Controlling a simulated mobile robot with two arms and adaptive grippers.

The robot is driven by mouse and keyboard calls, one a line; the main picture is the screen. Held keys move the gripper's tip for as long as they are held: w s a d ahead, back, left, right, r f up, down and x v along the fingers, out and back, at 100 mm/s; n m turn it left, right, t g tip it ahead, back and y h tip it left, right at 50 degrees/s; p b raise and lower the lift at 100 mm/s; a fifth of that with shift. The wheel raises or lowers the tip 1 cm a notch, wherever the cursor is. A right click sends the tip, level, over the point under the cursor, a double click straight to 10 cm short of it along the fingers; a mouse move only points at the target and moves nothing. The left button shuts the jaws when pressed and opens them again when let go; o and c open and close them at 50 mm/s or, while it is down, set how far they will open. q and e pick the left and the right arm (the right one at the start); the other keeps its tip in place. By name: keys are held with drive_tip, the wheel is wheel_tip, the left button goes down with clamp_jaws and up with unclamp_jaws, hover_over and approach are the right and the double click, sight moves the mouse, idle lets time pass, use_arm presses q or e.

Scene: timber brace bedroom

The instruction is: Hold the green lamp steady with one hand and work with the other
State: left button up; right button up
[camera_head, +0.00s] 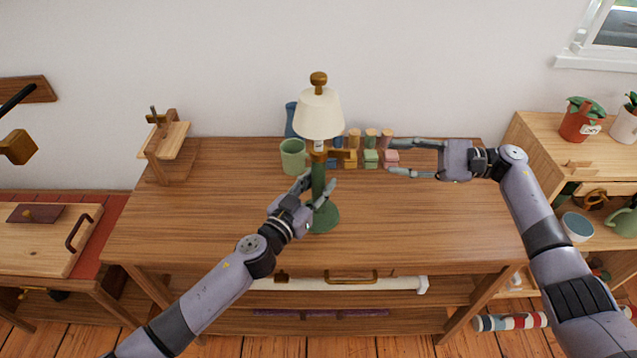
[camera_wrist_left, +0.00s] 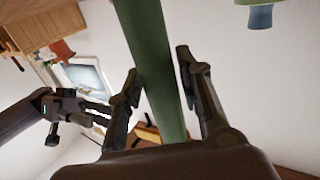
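The green lamp (camera_head: 322,215) stands upright on the wooden table, with a cream shade (camera_head: 318,113), a brown top knob (camera_head: 318,79) and a brown side piece (camera_head: 338,153) below the shade. My left gripper (camera_head: 317,183) has its fingers on either side of the green post. In the left wrist view the post (camera_wrist_left: 152,65) runs between the spread fingers, with a small gap at the right finger; contact at the left finger is unclear. My right gripper (camera_head: 390,157) is open and empty, right of the lamp, its fingers pointing left towards it.
A green mug (camera_head: 293,157), a blue vase (camera_head: 290,119) and small coloured blocks with pegs (camera_head: 371,158) stand behind the lamp. A wooden stand (camera_head: 167,147) is at the back left. The table's (camera_head: 440,225) front left and right are clear.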

sight(346, 150)
use_arm(q)
clamp_jaws()
use_arm(e)
drive_tip(key=shift+c, duration=0.5)
drive_tip(key=shift+a+r+m+g+h, duration=0.2)
drive_tip(key=shift+r+m+h, duration=0.2)
drive_tip(key=shift+r+m, duration=0.2)
drive_tip(key=shift+a+r+m+g+h, duration=0.1)
drive_tip(key=shift+r+m+g+h, duration=0.1)
drive_tip(key=shift+r+m+h, duration=0.3)
drive_tip(key=shift+c, duration=0.3)
drive_tip(key=a+m+h, duration=0.1)
drive_tip(key=a, duration=0.2)
drive_tip(key=a+m+h, duration=0.1)
drive_tip(key=a+m, duration=0.1)
drive_tip(key=a, duration=0.2)
drive_tip(key=w+a+f+m, duration=0.1)
drive_tip(key=a+m, duration=0.1)
drive_tip(key=a, duration=0.2)
drive_tip(key=shift+a+f+h, duration=0.1)
drive_tip(key=shift+h, duration=0.3)
drive_tip(key=shift+c, duration=0.2)
clamp_jaws()
